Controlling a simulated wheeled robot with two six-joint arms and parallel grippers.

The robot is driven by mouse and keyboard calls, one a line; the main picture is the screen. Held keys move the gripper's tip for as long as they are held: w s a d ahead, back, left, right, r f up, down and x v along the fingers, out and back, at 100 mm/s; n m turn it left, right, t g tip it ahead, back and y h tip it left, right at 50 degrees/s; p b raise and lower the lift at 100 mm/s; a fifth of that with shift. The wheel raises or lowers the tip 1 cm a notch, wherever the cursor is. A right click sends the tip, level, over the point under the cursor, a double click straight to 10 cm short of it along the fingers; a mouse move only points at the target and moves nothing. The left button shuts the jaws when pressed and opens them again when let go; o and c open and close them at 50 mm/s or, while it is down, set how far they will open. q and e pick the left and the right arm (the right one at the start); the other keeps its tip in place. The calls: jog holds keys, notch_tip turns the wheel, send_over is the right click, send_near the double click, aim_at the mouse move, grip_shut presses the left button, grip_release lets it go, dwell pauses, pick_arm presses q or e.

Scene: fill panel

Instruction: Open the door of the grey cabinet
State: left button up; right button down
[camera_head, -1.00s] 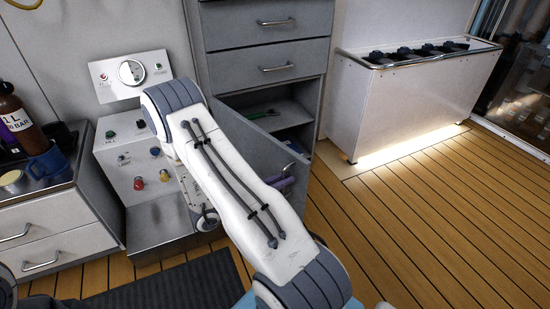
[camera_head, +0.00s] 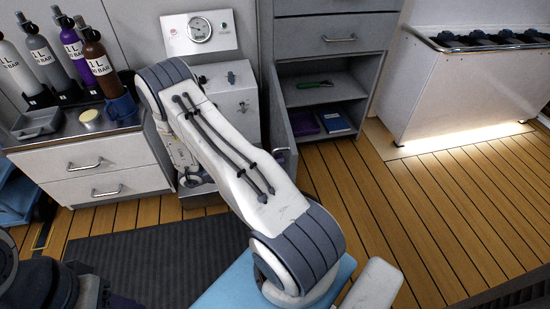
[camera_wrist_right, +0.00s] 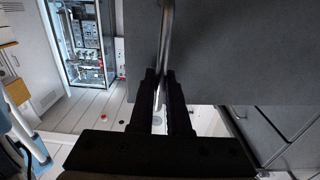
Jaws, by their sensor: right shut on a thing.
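The grey cabinet (camera_head: 337,10) stands at the back centre in the head view. Its door (camera_head: 281,120) stands wide open, swung out at the left of the opening and seen nearly edge-on; my right arm covers part of it. In the right wrist view the grey door panel (camera_wrist_right: 230,50) fills the upper right. My right gripper (camera_wrist_right: 160,78) is shut on the metal door handle (camera_wrist_right: 167,35). In the head view that gripper is mostly hidden behind my arm. A dark part of my left arm shows at the lower left; its fingers cannot be made out.
Inside the cabinet are a green item (camera_head: 315,84) and a blue book (camera_head: 334,121) on shelves. A white control box (camera_head: 228,95) stands left of the door. A counter (camera_head: 80,128) with bottles is further left. Wood floor (camera_head: 400,215) is clear at the right.

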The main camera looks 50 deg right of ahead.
jog(key=c, duration=0.9)
grip_release()
jog(key=p+v, duration=0.2)
jog(key=v, duration=0.8)
jog(key=shift+w+a, duration=0.1)
jog(key=shift+a, duration=0.05)
